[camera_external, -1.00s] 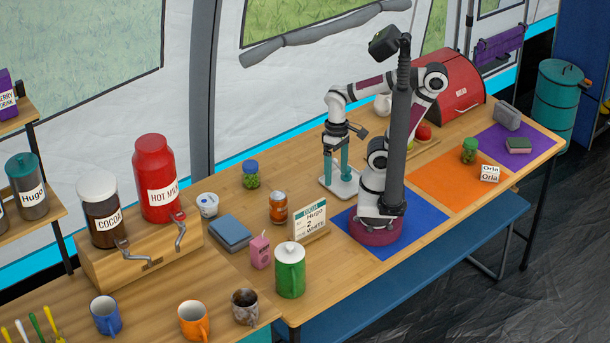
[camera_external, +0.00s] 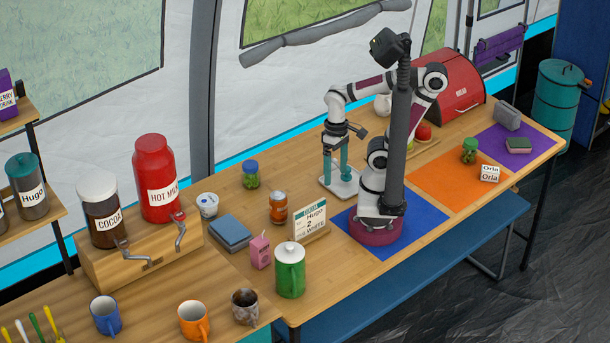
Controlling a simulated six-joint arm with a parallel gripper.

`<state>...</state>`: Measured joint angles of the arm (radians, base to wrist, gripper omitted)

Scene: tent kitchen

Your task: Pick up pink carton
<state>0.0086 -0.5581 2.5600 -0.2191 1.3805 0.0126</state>
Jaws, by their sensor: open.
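The pink carton (camera_external: 260,252) stands upright on the wooden table, left of the green lidded mug and in front of the blue-grey book. A straw sticks out of its top. My gripper (camera_external: 337,180) is open, with its teal fingers pointing down over a white tray, to the right of and behind the carton. Nothing shows between the fingers. The gripper is well apart from the carton.
The green mug (camera_external: 289,270) is close beside the carton. A blue-grey book (camera_external: 231,232) lies behind it. A green jar (camera_external: 250,175) and white cup (camera_external: 207,205) stand farther back.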

